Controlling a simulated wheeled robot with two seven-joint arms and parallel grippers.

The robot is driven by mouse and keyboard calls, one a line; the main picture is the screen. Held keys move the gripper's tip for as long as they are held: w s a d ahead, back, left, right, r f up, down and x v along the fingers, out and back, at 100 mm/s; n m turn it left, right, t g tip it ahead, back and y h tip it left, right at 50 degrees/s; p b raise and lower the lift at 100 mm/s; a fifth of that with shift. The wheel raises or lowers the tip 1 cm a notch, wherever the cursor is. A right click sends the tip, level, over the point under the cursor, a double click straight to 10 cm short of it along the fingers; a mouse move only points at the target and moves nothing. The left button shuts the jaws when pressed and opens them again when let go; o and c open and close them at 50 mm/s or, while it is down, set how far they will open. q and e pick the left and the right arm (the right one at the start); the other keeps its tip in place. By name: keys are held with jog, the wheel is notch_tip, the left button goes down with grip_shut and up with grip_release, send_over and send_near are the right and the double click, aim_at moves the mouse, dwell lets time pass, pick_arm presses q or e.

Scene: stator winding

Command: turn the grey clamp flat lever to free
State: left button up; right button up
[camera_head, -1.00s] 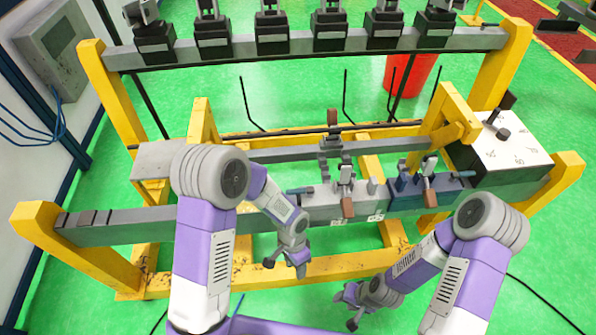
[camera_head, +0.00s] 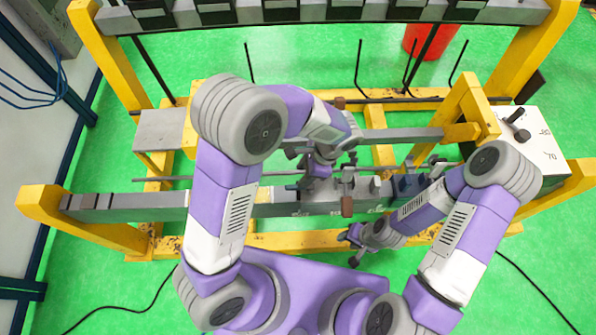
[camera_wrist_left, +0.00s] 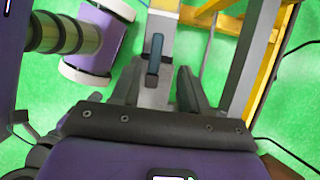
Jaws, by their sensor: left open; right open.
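The grey clamp (camera_head: 330,208) sits on the front rail, with an upright brown-tipped lever (camera_head: 347,205) at its front. Its flat lever (camera_wrist_left: 153,62) has a dark blue handle and shows in the left wrist view on the grey block, between my left fingers. In the head view only the lever's blue end (camera_head: 291,187) shows, beside my gripper. My left gripper (camera_head: 312,184) is open over the left end of the clamp; the wrist view shows the open jaws (camera_wrist_left: 160,82) too. Contact with the lever cannot be told. My right gripper (camera_head: 348,249) is open and empty, in front of the rail.
A blue clamp (camera_head: 408,186) stands right of the grey one, near my right forearm. A white box with a knob (camera_head: 522,136) is at the rail's right end. Yellow frame posts (camera_head: 45,208) stand at the sides. A row of clamps lines the back beam (camera_head: 330,17).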

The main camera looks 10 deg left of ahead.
aim_at(293, 187)
pick_arm(q)
jog(key=x, duration=0.6)
jog(key=shift+s+a+f+b, duration=0.1)
jog(key=shift+s+b, duration=0.2)
jog(key=shift+s, duration=0.05)
jog(key=shift+c, duration=0.2)
grip_shut()
